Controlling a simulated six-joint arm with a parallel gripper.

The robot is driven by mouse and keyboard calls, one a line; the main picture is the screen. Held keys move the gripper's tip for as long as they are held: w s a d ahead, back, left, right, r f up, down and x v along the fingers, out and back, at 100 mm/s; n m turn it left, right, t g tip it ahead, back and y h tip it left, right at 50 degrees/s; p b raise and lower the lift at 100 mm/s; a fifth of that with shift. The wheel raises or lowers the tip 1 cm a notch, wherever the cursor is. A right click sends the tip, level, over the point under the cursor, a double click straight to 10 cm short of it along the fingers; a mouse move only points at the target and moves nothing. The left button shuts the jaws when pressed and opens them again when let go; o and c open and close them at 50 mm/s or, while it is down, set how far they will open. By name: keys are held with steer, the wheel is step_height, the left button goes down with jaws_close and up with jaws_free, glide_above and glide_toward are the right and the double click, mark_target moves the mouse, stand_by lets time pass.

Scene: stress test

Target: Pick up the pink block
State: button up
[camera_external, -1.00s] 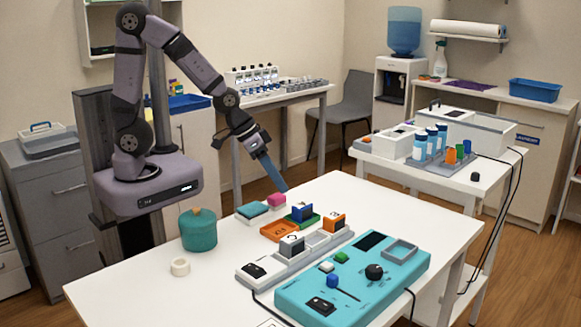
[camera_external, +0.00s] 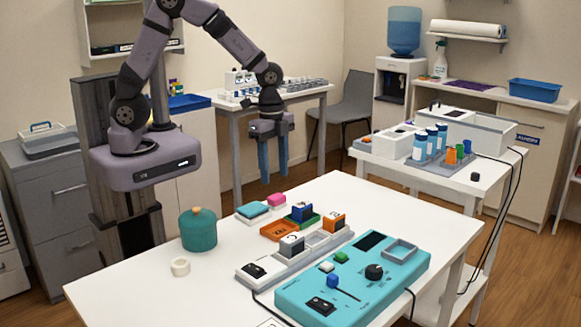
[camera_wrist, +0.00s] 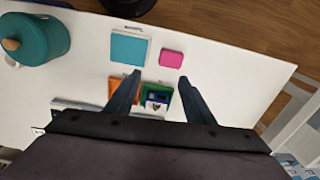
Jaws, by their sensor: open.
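The pink block (camera_external: 276,200) lies on the white table, beside the teal-topped flat box (camera_external: 253,211). In the wrist view the pink block (camera_wrist: 172,57) lies to the right of the teal-topped box (camera_wrist: 130,48), with a small gap between them. My gripper (camera_external: 274,178) hangs above the table's far edge with its blue-grey fingers pointing down. In the wrist view my gripper (camera_wrist: 160,78) has its fingers wide apart with nothing held between them. The pink block shows beyond the fingertips.
An orange tray (camera_external: 277,232) and a green tray (camera_external: 303,222) with a blue block (camera_external: 302,211) are close to the pink block. A teal lidded pot (camera_external: 198,232) and a white ring (camera_external: 180,267) are at left. A teal control panel (camera_external: 385,290) fills the front right.

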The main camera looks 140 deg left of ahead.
mark_target(277, 196)
steer(key=shift+s+a+f+m, duration=0.2)
steer(key=shift+s+a+f, duration=0.2)
steer(key=shift+a, duration=0.2)
steer(key=shift+s+a+f+m, duration=0.25)
steer(key=shift+s+a, duration=0.2)
steer(key=shift+a, duration=0.15)
steer(key=shift+d+f+p, duration=0.15)
steer(key=shift+f+p, duration=0.4)
steer(key=shift+f, duration=1.05)
steer(key=shift+w+f+p, duration=0.1)
steer(key=shift+f+p, duration=0.4)
steer(key=shift+f, duration=1.55)
steer(key=c, duration=0.8)
